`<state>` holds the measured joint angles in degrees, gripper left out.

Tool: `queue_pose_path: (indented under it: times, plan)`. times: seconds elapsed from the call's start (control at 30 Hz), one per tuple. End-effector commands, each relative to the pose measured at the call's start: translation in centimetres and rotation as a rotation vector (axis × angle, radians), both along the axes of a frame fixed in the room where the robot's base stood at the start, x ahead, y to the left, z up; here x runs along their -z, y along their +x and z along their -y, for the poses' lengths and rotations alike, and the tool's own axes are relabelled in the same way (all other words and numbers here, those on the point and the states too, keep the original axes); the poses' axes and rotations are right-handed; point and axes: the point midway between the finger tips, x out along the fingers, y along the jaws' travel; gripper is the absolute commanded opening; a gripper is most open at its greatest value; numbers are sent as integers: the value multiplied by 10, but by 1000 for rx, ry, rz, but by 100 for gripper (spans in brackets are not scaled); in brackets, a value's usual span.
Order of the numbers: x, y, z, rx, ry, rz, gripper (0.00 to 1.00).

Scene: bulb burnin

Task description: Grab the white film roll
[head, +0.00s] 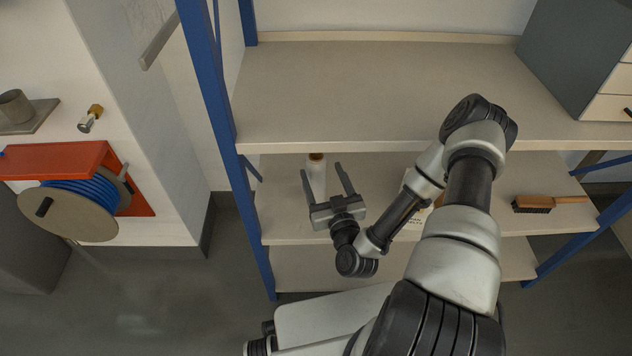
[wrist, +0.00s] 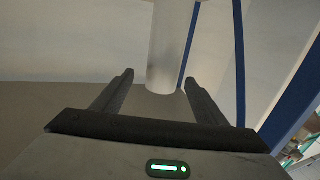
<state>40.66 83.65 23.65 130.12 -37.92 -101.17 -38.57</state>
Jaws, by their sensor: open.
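The white film roll (head: 317,180) is a pale upright cylinder with a brown end, on the middle shelf near its left side. My gripper (head: 321,168) is open, with its two fingers on either side of the roll in the head view. In the wrist view the roll (wrist: 170,45) shows as a white cylinder in line with the gap between the open fingertips (wrist: 158,78). I see no finger touching it, and how deep it sits between them is hard to tell. Its far end runs out of the wrist picture.
The upper shelf (head: 370,95) hangs over the roll, and a blue post (head: 215,110) stands left of it. A pale box (head: 412,212) is partly hidden behind my arm. A wooden brush (head: 545,203) lies at the right.

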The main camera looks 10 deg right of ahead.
Motion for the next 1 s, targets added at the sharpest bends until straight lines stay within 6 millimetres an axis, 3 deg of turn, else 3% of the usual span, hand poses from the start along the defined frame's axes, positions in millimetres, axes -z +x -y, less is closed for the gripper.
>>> queue_pose_path:
  times: [0.33, 0.63, 1.0]
  plan:
    - [-6, 45, -7, 1, -1, 2, 66]
    - [-7, 50, -7, 0, 0, -1, 66]
    - [-6, 50, -7, 0, 0, -1, 5]
